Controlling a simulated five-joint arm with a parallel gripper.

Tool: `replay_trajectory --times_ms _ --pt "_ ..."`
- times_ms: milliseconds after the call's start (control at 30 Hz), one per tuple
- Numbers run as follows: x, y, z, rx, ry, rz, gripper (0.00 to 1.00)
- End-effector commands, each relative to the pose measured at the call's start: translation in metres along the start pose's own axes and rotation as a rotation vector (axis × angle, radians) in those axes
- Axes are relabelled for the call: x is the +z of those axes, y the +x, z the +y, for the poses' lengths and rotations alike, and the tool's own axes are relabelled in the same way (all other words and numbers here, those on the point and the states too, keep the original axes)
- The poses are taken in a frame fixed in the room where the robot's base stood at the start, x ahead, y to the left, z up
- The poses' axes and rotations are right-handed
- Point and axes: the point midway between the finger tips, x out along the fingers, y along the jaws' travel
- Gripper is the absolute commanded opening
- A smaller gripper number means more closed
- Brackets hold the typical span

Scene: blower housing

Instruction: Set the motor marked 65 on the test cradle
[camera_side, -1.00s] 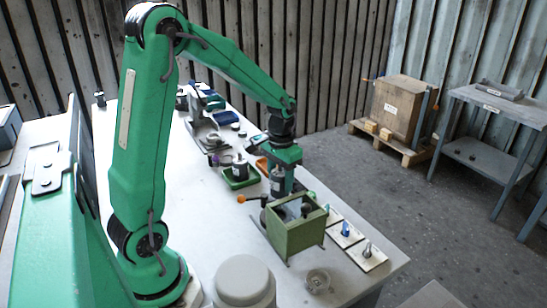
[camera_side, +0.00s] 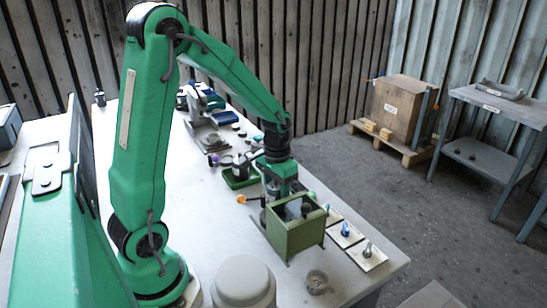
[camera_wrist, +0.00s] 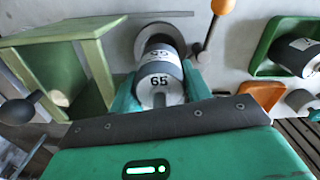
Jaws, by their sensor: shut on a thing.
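The motor marked 65 (camera_wrist: 160,82) is a grey and white cylinder with a dark band. It sits between the green fingers of my gripper (camera_wrist: 160,92), which is shut on it. Behind it in the wrist view is a round grey plate (camera_wrist: 208,33) with an orange-knobbed lever (camera_wrist: 222,6); I cannot tell whether this is the test cradle or whether the motor touches it. In the side view my gripper (camera_side: 276,188) is low, just behind the green box-shaped frame (camera_side: 296,232), which hides what lies under the motor.
The green frame (camera_wrist: 62,75) is close on the left in the wrist view, with a black ball knob (camera_wrist: 18,110) near it. A green tray (camera_wrist: 268,45) on the right holds another motor (camera_wrist: 298,55). Cards with small parts (camera_side: 346,234) lie beyond the frame.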

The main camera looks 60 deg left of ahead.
Motion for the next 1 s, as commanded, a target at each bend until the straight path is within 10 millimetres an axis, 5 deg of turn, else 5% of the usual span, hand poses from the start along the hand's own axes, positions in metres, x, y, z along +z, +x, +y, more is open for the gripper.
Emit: replay_trajectory --times_ms 400,1000 --pt "0.000 0.025 0.000 0.000 0.000 0.000 0.09" --pt "-0.001 0.027 0.000 0.000 0.000 0.002 0.09"
